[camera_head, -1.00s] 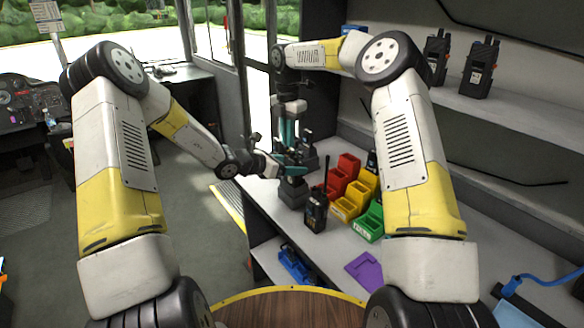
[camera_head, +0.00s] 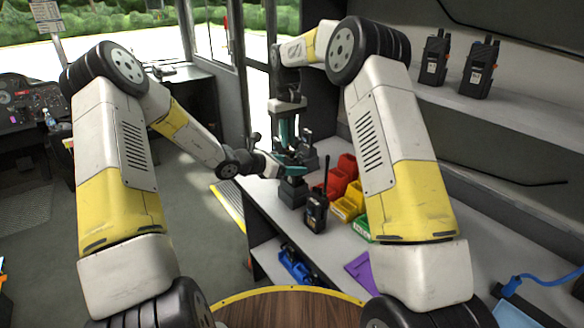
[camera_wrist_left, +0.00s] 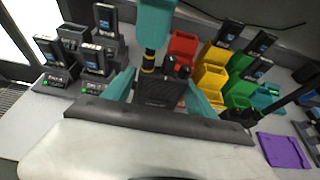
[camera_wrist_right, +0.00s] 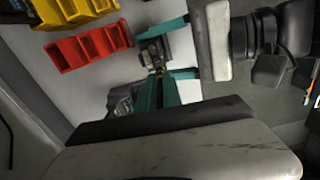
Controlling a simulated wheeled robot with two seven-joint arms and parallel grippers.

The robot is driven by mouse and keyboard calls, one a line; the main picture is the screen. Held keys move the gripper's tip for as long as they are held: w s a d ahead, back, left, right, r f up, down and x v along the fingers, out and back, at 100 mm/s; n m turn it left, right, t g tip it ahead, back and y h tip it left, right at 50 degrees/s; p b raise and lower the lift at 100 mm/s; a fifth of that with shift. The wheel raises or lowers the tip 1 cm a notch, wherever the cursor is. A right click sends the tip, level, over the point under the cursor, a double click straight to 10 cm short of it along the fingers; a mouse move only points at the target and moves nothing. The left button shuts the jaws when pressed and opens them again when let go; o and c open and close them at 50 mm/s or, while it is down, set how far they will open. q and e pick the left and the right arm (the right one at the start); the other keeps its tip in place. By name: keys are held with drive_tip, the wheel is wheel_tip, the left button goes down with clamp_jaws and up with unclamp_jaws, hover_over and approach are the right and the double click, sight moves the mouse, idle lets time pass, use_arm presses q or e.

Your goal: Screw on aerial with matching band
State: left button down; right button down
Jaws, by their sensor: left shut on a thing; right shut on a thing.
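A black radio (camera_wrist_left: 158,92) with knobs on top stands between the teal fingers of my left gripper (camera_head: 289,170), which is shut on it over the counter. My right gripper (camera_head: 287,130) points down from above and is shut on a dark aerial; its teal finger also shows at the top of the left wrist view (camera_wrist_left: 155,22). The aerial's yellow band (camera_wrist_left: 148,63) shows just above the radio's top, beside the knobs. Whether the aerial touches the radio's socket I cannot tell. In the right wrist view the teal fingers (camera_wrist_right: 165,85) partly hide the aerial.
Red (camera_head: 341,178), yellow (camera_head: 349,206) and green (camera_head: 359,229) bins stand right of the grippers. A radio with an aerial (camera_head: 316,212) stands in front. Radios in chargers (camera_wrist_left: 95,58) stand to the left. A purple sheet (camera_head: 361,271) lies near the edge. Two radios (camera_head: 435,60) are on the shelf.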

drive_tip(key=m, duration=1.1)
drive_tip(key=c, duration=1.5)
unclamp_jaws()
drive_tip(key=shift+r, duration=2.25)
drive_tip(key=shift+o, duration=0.6)
